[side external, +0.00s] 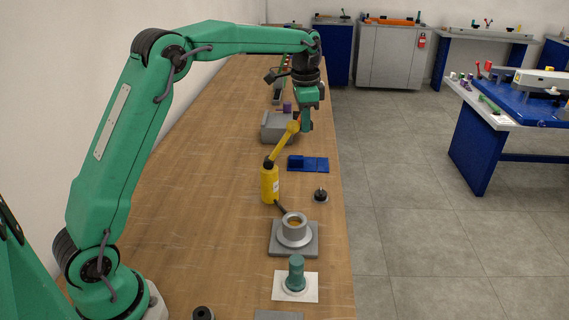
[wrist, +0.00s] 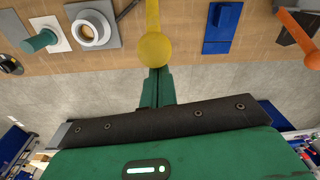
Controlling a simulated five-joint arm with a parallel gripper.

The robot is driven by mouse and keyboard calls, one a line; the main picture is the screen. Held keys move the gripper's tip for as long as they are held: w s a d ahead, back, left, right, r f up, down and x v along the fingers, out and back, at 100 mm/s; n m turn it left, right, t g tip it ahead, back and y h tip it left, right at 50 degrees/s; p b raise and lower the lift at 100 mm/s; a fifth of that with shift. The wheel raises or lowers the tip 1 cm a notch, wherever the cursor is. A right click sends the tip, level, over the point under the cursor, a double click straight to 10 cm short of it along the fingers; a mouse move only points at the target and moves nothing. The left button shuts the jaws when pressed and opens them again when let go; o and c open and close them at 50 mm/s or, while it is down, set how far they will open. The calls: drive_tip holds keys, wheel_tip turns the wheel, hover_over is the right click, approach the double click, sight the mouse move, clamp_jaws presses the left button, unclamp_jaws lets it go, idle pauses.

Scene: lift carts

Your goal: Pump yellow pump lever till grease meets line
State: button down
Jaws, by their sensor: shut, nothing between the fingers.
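The yellow pump (side external: 269,186) stands upright on the bench. Its yellow lever (side external: 281,146) slants up to the right and ends in a round knob, which also shows in the wrist view (wrist: 155,50). My green gripper (side external: 306,128) is shut and empty, with its fingertips right beside the knob; in the wrist view the fingertips (wrist: 156,73) meet the knob's edge, but I cannot tell whether they touch. A short dark hose runs from the pump to a grey cup (side external: 295,230) on a square plate, with a yellowish patch inside. The line is too small to make out.
A blue block (side external: 308,164) and a small dark-knobbed piece (side external: 320,195) lie right of the pump. A green-handled piece (side external: 296,272) stands on a white square in front. A grey box (side external: 277,127) is behind the lever. The bench's left side is clear.

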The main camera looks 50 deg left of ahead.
drive_tip(key=shift+s+a+r, duration=0.1)
drive_tip(key=shift+s+a+r, duration=0.15)
idle(0.3)
drive_tip(key=shift+s+a+r+t, duration=0.1)
drive_tip(key=shift+t, duration=0.2)
drive_tip(key=shift+s+a+r, duration=0.45)
drive_tip(key=shift+s+a, duration=0.1)
drive_tip(key=shift+a, duration=0.05)
drive_tip(key=s+a+r, duration=0.1)
drive_tip(key=s+a, duration=0.4)
drive_tip(key=shift+s+a+r, duration=0.15)
drive_tip(key=shift+s+r, duration=0.05)
drive_tip(key=shift+r, duration=0.1)
drive_tip(key=shift+w, duration=0.15)
